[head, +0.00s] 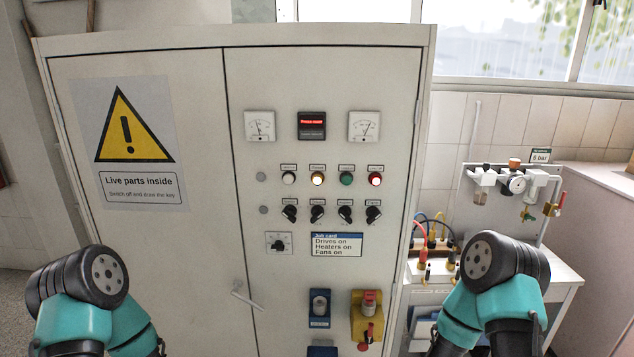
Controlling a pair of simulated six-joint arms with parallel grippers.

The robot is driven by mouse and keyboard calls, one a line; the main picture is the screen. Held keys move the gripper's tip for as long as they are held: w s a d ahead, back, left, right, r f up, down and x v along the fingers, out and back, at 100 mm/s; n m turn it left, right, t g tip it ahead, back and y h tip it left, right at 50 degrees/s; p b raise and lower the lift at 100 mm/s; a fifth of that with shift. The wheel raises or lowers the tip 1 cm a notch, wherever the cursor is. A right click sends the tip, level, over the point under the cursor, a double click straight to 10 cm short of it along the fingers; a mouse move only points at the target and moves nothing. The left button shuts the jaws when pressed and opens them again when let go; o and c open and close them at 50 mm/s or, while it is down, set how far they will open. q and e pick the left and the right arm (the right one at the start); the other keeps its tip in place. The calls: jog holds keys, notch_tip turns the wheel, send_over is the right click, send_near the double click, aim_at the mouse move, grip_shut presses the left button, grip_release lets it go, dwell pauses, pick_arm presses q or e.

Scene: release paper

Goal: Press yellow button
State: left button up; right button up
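The yellow button (318,179) sits on the right door of a grey control cabinet (236,130), in a row of small round lamps or buttons. It looks lit amber, with a small label above it. A white one (289,178) is to its left, and a green one (347,179) and a red one (376,179) are to its right. Nothing covers the yellow button. Only links of my two arms show, at the bottom left and bottom right. Neither gripper is in view, so their opening cannot be seen.
Black rotary knobs (317,214) sit below the button row, above a job card (337,245). A door handle (246,296) and a yellow box with a red part (366,315) are lower. A bench with cables and an air gauge (517,184) stands at right.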

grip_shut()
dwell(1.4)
